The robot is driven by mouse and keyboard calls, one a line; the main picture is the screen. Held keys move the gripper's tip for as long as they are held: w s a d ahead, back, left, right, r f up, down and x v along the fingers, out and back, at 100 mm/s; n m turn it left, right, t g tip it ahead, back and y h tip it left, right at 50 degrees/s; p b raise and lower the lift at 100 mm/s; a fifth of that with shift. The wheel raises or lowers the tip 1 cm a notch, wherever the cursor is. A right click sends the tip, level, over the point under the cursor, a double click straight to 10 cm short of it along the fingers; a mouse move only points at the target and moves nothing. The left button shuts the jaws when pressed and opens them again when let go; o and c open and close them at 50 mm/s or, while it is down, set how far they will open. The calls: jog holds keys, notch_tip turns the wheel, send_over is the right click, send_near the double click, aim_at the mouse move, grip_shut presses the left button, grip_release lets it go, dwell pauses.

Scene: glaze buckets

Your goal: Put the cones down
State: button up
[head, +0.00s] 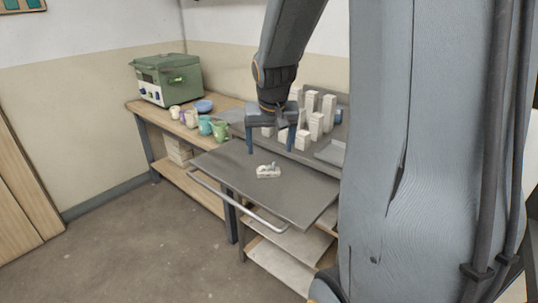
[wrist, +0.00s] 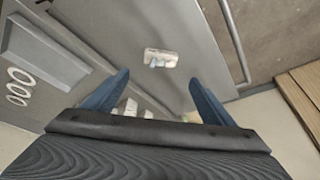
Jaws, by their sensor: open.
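A small off-white piece with short raised bits on it, which looks like the cone pack (head: 268,172), lies on the grey metal top of the cart (head: 305,196). It also shows in the wrist view (wrist: 160,58), between and beyond my fingertips. The separate cones are too small to make out clearly. My gripper (head: 270,151) has two blue fingers, spread wide with nothing between them. It hangs over the back part of the cart top, behind the pack in the head view. Both fingers also show in the wrist view (wrist: 160,77).
Several white blocks (head: 316,126) stand behind my gripper. A grey tray (head: 331,152) lies at the right, partly hidden by my arm. Cups (head: 205,125), a blue bowl (head: 204,106) and a green kiln-like box (head: 166,79) stand on the wooden bench. The cart top around the pack is clear.

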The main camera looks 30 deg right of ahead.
jog(key=s+a+f+n+g+y, duration=0.1)
jog(key=s+a+f, duration=0.3)
jog(key=s+a, duration=0.4)
jog(key=s+a+f+n+g+y, duration=0.1)
jog(key=s+a+f+n, duration=0.3)
jog(key=s+a, duration=0.4)
jog(key=shift+s+a+f+g, duration=0.2)
jog(key=shift+s+f+g, duration=0.35)
jog(key=shift+g, duration=0.25)
jog(key=shift+r, duration=0.1)
